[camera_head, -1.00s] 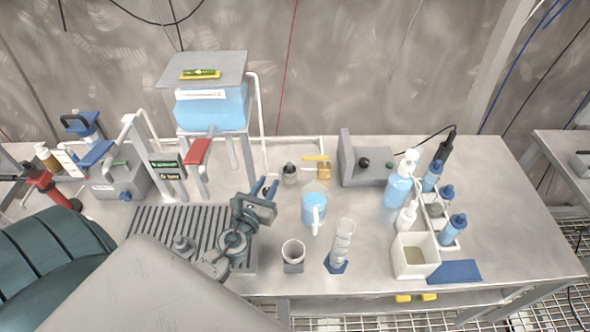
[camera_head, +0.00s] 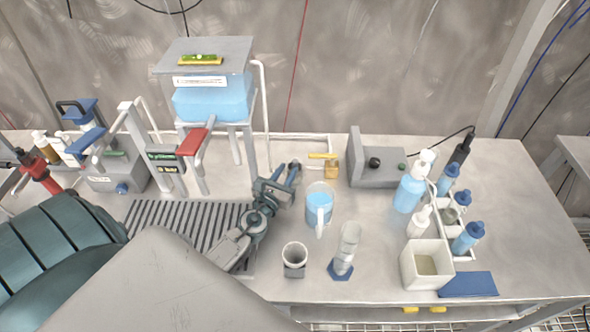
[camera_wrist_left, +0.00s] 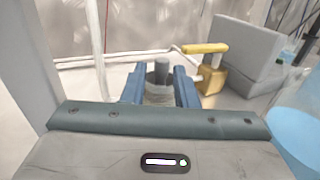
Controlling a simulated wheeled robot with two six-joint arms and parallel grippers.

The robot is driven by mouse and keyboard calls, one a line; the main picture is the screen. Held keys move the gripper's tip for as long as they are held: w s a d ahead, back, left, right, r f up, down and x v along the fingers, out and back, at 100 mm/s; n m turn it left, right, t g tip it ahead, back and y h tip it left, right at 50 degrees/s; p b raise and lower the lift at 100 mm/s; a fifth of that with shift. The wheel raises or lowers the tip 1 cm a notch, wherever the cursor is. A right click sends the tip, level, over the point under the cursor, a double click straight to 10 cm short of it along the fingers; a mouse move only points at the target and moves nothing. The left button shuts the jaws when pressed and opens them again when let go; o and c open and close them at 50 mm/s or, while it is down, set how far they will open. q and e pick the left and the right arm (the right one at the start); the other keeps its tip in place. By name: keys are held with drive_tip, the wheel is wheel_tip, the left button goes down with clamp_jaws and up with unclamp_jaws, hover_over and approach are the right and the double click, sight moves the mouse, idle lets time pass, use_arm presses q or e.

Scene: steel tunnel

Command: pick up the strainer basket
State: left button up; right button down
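The strainer basket (camera_wrist_left: 159,92) is a small grey mesh cup with a dark upright knob, seen in the left wrist view between the two blue fingers. In the head view it is mostly hidden by my left gripper (camera_head: 284,177), at the fingertips. The left gripper (camera_wrist_left: 160,92) is open, with one finger on each side of the basket. I cannot tell whether either finger touches it. My right gripper is not in view.
A yellow-handled valve (camera_head: 330,166) on a white pipe stands right of the basket, before a grey box (camera_head: 375,168). A blue-filled jug (camera_head: 319,206) is close on the right. The water tank stand (camera_head: 235,146) is to the left.

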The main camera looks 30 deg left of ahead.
sight(294, 163)
use_arm(q)
drive_tip(key=shift+w+a+f+p, duration=0.1)
drive_tip(key=shift+w+a+p, duration=0.1)
drive_tip(key=shift+w, duration=1.2)
drive_tip(key=shift+w+a+p, duration=0.1)
drive_tip(key=shift+w+p, duration=0.1)
drive_tip(key=shift+w, duration=1.15)
drive_tip(key=shift+c, duration=0.3)
clamp_jaws()
